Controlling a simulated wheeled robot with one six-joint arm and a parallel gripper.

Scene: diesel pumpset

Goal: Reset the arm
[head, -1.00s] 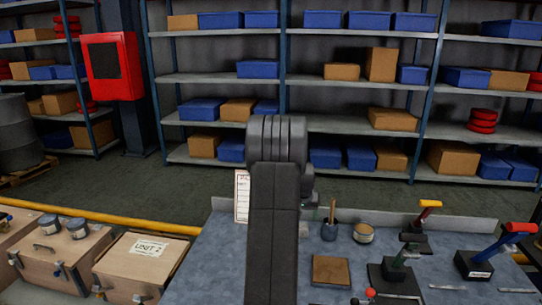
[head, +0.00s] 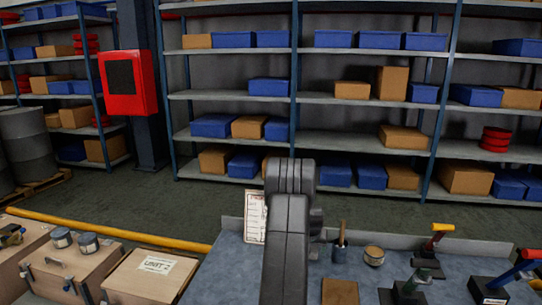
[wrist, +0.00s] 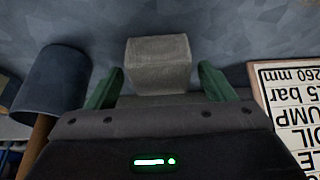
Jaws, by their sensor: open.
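My arm's black links rise in the middle of the head view and hide my gripper there. In the wrist view my gripper (wrist: 160,88) shows two green fingertips set wide apart, open. A pale grey block (wrist: 158,50) stands in line with the gap between the fingertips, on the blue-grey bench top (wrist: 215,30).
A dark cup (wrist: 52,82) with a wooden handle is close on the left in the wrist view; a lettered board (wrist: 290,100) is close on the right. The head view shows a red-handled tool (head: 490,287), a crate (head: 150,280), a yellow rail (head: 110,231) and shelves (head: 370,97) behind.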

